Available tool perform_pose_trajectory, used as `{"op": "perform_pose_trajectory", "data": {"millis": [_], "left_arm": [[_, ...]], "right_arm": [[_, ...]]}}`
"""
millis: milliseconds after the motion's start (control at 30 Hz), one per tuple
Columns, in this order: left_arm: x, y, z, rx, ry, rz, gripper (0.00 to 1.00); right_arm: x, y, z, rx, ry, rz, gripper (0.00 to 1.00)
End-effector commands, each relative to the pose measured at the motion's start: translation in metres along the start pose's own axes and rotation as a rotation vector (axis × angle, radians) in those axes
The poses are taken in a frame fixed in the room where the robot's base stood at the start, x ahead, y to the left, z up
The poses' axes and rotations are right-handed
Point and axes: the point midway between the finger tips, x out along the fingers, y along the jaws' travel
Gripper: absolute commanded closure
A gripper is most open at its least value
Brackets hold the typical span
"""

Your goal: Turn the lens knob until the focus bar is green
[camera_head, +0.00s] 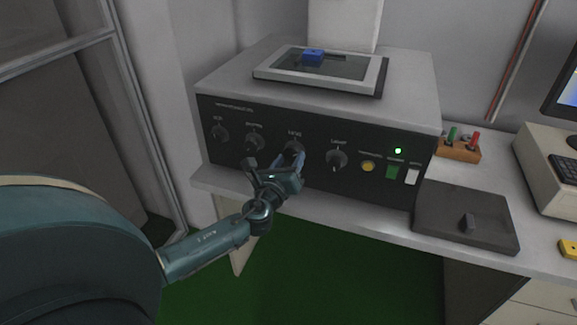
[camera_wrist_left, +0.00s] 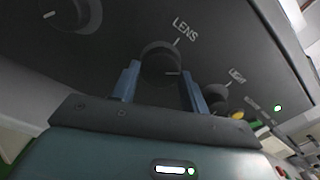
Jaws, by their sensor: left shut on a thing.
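The lens knob (camera_head: 294,147) is a dark round knob on the black front panel of the grey machine (camera_head: 315,150). In the head view the left gripper (camera_head: 289,164) partly covers the knob. I cannot make out a focus bar; the monitor (camera_head: 566,100) is cut off at the right edge. My right gripper is not in view.
Other knobs flank the lens knob, the light knob (camera_head: 337,160) being close on its right. A yellow button (camera_head: 368,166), a green switch (camera_head: 392,172) and a white switch (camera_head: 412,177) follow.

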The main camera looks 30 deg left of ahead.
Motion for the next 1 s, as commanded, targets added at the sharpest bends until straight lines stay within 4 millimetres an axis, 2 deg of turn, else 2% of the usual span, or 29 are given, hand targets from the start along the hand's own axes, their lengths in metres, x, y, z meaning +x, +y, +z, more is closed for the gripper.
{"op": "perform_pose_trajectory", "data": {"millis": [500,1000], "left_arm": [[0.000,0.000,-0.002,-0.495,0.000,0.001,0.78],[0.000,-0.002,0.000,-0.967,0.000,0.001,0.78]], "right_arm": [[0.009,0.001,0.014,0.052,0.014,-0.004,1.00],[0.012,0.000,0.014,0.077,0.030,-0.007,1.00]]}}
